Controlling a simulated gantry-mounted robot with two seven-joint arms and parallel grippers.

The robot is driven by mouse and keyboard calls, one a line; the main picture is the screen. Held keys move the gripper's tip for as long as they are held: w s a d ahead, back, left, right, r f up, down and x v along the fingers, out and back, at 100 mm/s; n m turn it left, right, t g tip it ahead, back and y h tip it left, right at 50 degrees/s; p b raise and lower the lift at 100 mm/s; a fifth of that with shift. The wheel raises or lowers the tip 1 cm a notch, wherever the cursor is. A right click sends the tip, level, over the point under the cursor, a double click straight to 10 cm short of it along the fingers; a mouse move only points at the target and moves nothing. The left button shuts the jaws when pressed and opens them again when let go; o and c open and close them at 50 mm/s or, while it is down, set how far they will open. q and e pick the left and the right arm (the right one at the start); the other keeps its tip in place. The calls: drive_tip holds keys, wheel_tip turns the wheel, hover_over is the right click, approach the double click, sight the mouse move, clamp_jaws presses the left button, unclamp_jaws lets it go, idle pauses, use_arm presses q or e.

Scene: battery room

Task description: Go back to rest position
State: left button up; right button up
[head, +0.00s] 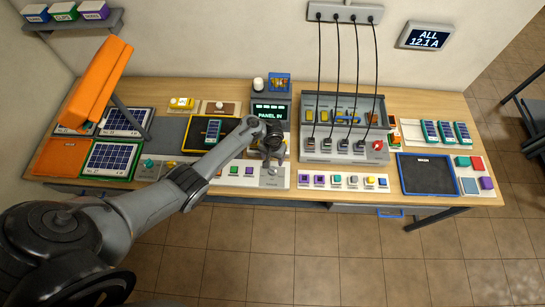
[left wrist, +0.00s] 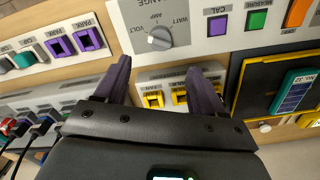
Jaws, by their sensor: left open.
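My left arm reaches in from the left in the head view. Its dark gripper (head: 270,152) is over the middle of the bench, in front of the meter reading "PANEL IN" (head: 270,109). In the left wrist view the gripper (left wrist: 158,66) has its two purple-tinted fingers spread apart, with nothing held between them. Beyond the fingertips is a range knob (left wrist: 160,38) on a grey panel. Yellow pieces on a pale strip (left wrist: 153,99) show between and behind the fingers; I cannot tell their height relative to the fingers. My right gripper is not in view.
A grey charging station (head: 343,123) with several black cables stands right of the gripper. A black tray with yellow edging (head: 193,139) holds a small panel (head: 213,131) to its left. An orange tilted board (head: 97,82) rises at the left. Floor in front is clear.

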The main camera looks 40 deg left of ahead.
use_arm(q)
drive_tip(key=shift+g, duration=0.7)
drive_tip(key=s+f, duration=0.1)
drive_tip(key=s, duration=0.1)
drive_tip(key=s+f, duration=0.4)
drive_tip(key=s, duration=0.1)
drive_tip(key=shift+d+f, duration=0.2)
drive_tip(key=shift+d, duration=0.1)
drive_tip(key=s+d+f, duration=0.2)
drive_tip(key=s+d, duration=0.1)
drive_tip(key=s, duration=0.6)
drive_tip(key=s+d+f, duration=0.2)
drive_tip(key=s+d, duration=0.2)
drive_tip(key=s, duration=0.5)
drive_tip(key=d+r+m+t, duration=0.3)
drive_tip(key=r+m+t, duration=0.2)
drive_tip(key=r, duration=2.4)
drive_tip(key=shift+w+d, duration=0.15)
drive_tip(key=shift+w, duration=0.1)
